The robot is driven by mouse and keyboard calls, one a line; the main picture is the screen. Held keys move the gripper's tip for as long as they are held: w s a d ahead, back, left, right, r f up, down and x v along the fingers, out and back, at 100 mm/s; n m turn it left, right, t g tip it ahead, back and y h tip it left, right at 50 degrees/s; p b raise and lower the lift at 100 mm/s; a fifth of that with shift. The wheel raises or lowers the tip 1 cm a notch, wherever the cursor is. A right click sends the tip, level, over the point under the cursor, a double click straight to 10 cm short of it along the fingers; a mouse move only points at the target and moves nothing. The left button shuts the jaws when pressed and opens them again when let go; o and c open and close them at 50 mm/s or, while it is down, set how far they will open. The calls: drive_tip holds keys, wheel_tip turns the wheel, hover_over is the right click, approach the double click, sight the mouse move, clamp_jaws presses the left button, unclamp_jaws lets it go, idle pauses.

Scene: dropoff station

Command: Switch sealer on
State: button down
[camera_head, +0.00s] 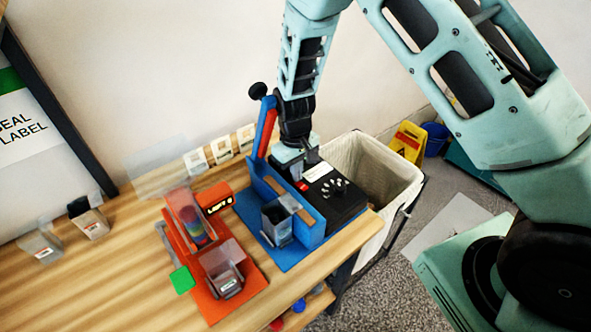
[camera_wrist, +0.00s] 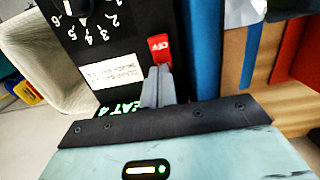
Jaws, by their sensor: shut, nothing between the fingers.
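The sealer (camera_head: 265,185) is a blue machine with a raised red and blue lever arm, standing near the table's right end. Its black control box (camera_head: 345,205) carries a dial and a white label. The red switch (camera_head: 302,186) sits on the box beside the blue body. In the wrist view the switch (camera_wrist: 160,46) reads OFF. My gripper (camera_head: 310,158) is above the control box with fingers pointing down. In the wrist view its fingertips (camera_wrist: 158,70) are shut together, empty, right at the switch's near edge. I cannot tell whether they touch it.
A red label machine (camera_head: 205,250) stands left of the sealer on the wooden table (camera_head: 110,270). A cloth-lined bin (camera_head: 400,165) is beyond the table's right edge. The sealer's lever rises close to my arm.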

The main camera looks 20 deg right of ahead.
wheel_tip(320, 180, up, 11)
drive_tip(key=b, duration=0.3)
drive_tip(key=s+d+r+m+t, duration=0.2)
drive_tip(key=s+d+r, duration=0.1)
drive_tip(key=s+d, duration=0.35)
drive_tip(key=s+d+r+m+t, duration=0.1)
drive_tip(key=s+d+r, duration=0.3)
drive_tip(key=s+d, duration=0.3)
drive_tip(key=s+a+n+g, duration=0.1)
drive_tip(key=s+a+n, duration=0.2)
drive_tip(key=s+a, duration=0.4)
drive_tip(key=s+a+n+g+b, duration=0.1)
drive_tip(key=s+a+n, duration=0.3)
drive_tip(key=s+a, duration=0.3)
drive_tip(key=a, duration=0.5)
drive_tip(key=shift+a+r+y, duration=0.15)
drive_tip(key=shift+r+y, duration=0.05)
drive_tip(key=shift+y, duration=0.2)
